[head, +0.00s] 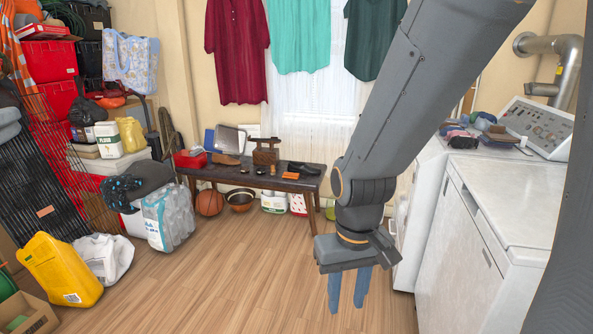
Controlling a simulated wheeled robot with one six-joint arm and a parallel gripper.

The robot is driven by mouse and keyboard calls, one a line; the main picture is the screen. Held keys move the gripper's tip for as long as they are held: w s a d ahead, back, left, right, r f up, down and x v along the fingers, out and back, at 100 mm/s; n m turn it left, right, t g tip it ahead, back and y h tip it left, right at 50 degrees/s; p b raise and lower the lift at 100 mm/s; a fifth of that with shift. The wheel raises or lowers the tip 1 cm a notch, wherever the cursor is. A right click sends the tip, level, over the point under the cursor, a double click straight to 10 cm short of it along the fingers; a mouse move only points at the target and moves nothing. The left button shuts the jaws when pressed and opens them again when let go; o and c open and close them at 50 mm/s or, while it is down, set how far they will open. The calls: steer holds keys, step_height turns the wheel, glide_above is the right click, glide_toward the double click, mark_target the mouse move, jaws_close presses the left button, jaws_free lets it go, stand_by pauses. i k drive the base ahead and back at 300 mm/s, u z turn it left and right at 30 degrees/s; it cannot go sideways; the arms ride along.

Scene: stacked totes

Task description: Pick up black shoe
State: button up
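A black shoe (305,168) lies on the right part of a dark wooden bench (235,178) below the window. My gripper (348,300) points down over the floor, in front of and to the right of the bench. Its two blue fingers are apart with nothing between them. The gripper is well clear of the shoe, and the shoe is not covered by my arm.
A brown shoe (226,160), a wooden box (265,157) and small items share the bench. A basketball (209,203) and bowl (240,200) sit under it. A white cabinet (470,230) stands right, clutter left. The middle wood floor (230,275) is clear.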

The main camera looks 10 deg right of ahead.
mark_target(294, 167)
steer(key=u, duration=0.2)
steer(key=i, duration=3.1)
steer(key=z, duration=0.7)
steer(key=i, duration=1.3)
steer(key=z, duration=0.45)
